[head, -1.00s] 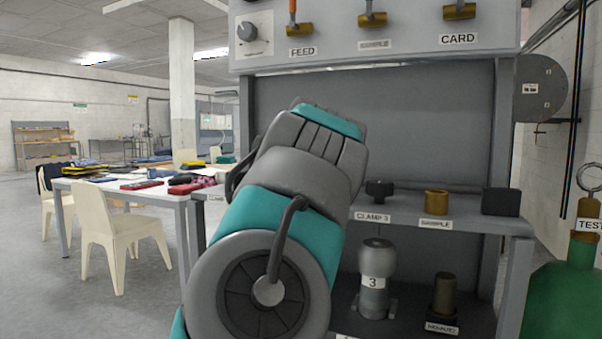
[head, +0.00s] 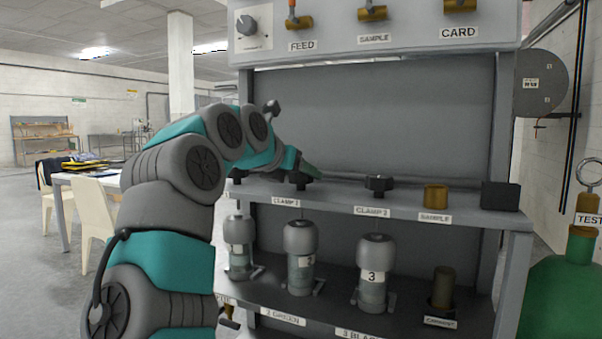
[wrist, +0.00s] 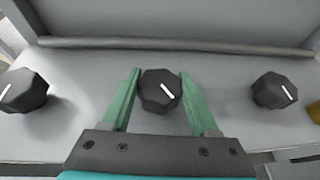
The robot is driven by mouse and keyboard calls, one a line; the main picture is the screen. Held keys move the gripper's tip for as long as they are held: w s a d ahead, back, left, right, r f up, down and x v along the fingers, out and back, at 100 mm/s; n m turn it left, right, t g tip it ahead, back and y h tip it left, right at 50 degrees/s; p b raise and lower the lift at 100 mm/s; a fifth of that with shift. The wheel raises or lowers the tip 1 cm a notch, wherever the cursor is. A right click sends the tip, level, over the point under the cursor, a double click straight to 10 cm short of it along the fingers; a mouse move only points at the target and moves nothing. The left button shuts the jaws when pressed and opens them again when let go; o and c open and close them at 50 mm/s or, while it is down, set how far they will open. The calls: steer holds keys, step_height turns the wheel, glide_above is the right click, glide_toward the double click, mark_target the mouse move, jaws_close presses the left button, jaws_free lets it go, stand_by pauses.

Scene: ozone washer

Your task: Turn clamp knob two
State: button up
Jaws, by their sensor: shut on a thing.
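The middle clamp knob (wrist: 160,92) is black and many-sided, with a white line slanting to its lower right in the wrist view. It also shows in the head view on the shelf above a clamp label (head: 300,179). My gripper (wrist: 160,73) has its two green fingers on either side of this knob and is shut on it. In the head view my gripper (head: 308,170) reaches the knob from the left, and the fingers are partly hidden.
Other clamp knobs stand left (wrist: 24,91) and right (wrist: 274,91) of it. A brass sample fitting (head: 436,196) and a black block (head: 500,197) are further right. Below are numbered canisters (head: 373,272). A grey back panel (head: 400,110) rises behind the shelf.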

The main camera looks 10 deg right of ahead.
steer(key=shift+r+m+g+h, duration=0.15)
steer(key=shift+m+g+h, duration=0.75)
steer(key=shift+m+h, duration=0.15)
steer(key=shift+m+g+h, duration=0.35)
steer(key=shift+m+g, duration=0.35)
steer(key=shift+m, duration=0.05)
steer(key=o, duration=1.4)
steer(key=shift+a, duration=0.15)
